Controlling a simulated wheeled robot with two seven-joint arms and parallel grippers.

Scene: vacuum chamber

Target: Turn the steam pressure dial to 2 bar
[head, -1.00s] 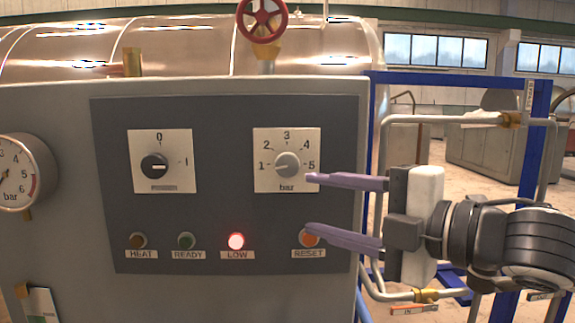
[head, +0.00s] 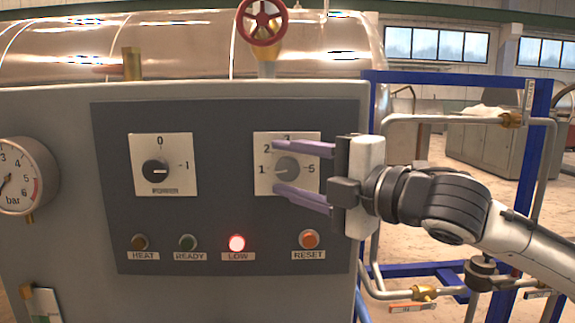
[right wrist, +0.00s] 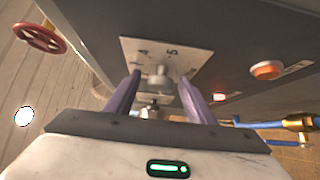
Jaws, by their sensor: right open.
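The steam pressure dial (head: 287,168) is a round grey knob on a white plate (head: 262,142) marked from 1 to 5, on the dark control panel. My right gripper (head: 274,168) is open, its purple fingers above and below the knob in the head view. In the right wrist view the knob (right wrist: 159,76) stands between and a little beyond the open fingertips. I cannot tell whether they touch it. The fingers hide some of the plate's numbers and the bar label. The knob's pointer direction is hard to read. My left gripper is not in view.
Left of the dial is a black 0/1 switch (head: 155,171). Below are a lit red LOW lamp (head: 237,243) and the orange RESET button (head: 309,239). A pressure gauge (head: 20,176) is at far left, a red handwheel (head: 263,20) above. Blue frame and pipes stand at right.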

